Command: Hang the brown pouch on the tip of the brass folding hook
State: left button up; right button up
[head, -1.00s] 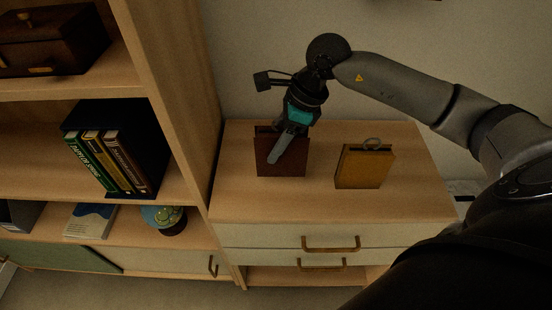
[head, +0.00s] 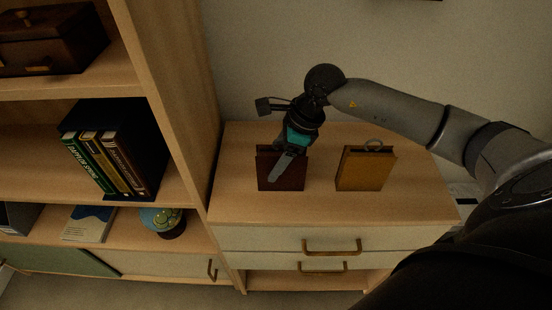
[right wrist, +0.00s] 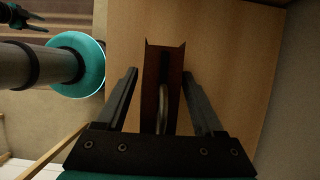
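The brown pouch (head: 287,178) stands upright on the top of a wooden drawer cabinet in the head view. My right gripper (head: 280,170) points down at it, one finger in front of its face. In the right wrist view the fingers (right wrist: 160,88) are spread on both sides of the pouch (right wrist: 151,85). A gap shows at the left finger; the right finger is very close to the pouch or touching it. A curved grey loop (right wrist: 163,108) shows between the fingers. I see no brass folding hook. A dark pronged shape in the wrist view's corner may be my left gripper (right wrist: 24,18).
A mustard pouch (head: 365,170) with a ring on top stands to the right on the cabinet top (head: 330,208). A tall shelf (head: 178,90) with books, a box and a globe borders the left. The cabinet's front strip is clear.

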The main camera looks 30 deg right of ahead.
jog(key=shift+o, duration=1.1)
jog(key=shift+r, duration=0.15)
jog(key=p+v, duration=0.2)
jog(key=v, duration=1.3)
jog(key=shift+a, duration=0.3)
jog(key=shift+w+r, duration=0.1)
jog(key=shift+w, duration=0.05)
